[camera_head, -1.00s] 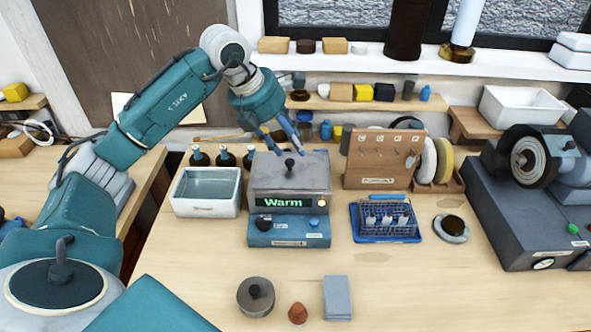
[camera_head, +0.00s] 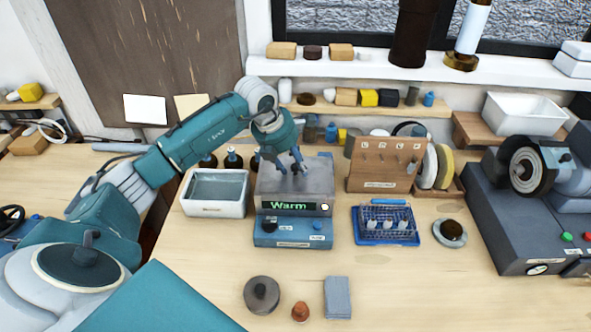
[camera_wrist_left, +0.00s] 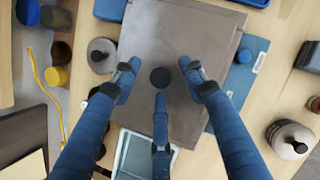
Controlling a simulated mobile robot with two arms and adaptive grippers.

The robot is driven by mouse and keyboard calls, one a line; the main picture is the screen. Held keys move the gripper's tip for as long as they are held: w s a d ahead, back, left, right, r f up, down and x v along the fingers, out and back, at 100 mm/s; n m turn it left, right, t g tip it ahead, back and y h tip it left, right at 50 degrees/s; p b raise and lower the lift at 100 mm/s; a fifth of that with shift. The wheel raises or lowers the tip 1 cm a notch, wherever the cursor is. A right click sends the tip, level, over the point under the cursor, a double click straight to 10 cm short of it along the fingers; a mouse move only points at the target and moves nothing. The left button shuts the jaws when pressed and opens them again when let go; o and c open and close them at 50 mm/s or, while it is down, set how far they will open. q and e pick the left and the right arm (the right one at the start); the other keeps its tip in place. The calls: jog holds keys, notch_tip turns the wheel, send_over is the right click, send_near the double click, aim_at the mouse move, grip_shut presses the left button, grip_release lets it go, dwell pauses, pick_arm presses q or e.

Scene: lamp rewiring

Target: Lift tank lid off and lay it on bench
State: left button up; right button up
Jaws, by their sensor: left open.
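The tank (camera_head: 293,226) is a blue-based box on the bench with a lit "Warm" display. Its grey flat lid (camera_head: 318,178) lies on top. The lid also fills the middle of the left wrist view (camera_wrist_left: 185,35). The lid's round black knob (camera_wrist_left: 160,78) shows there between my fingers. My left gripper (camera_head: 292,166) is open, low over the lid, with its fingers spread around the knob. In the left wrist view, the fingers of the gripper (camera_wrist_left: 160,85) look apart from the knob. In the head view the fingers partly hide the knob. My right gripper is not in view.
A white basin (camera_head: 215,211) stands left of the tank, with dark bottles behind it. A wooden tool block (camera_head: 377,175) and a blue tray (camera_head: 362,238) stand to the right. A round knobbed pot (camera_head: 262,295), brown cone (camera_head: 300,312) and grey block (camera_head: 338,297) lie in front. Bench (camera_head: 200,260) at front left is clear.

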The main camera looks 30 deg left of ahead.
pick_arm(q)
jog(key=shift+f, duration=0.1)
grip_shut()
jog(key=shift+w, duration=0.1)
jog(key=shift+r, duration=0.2)
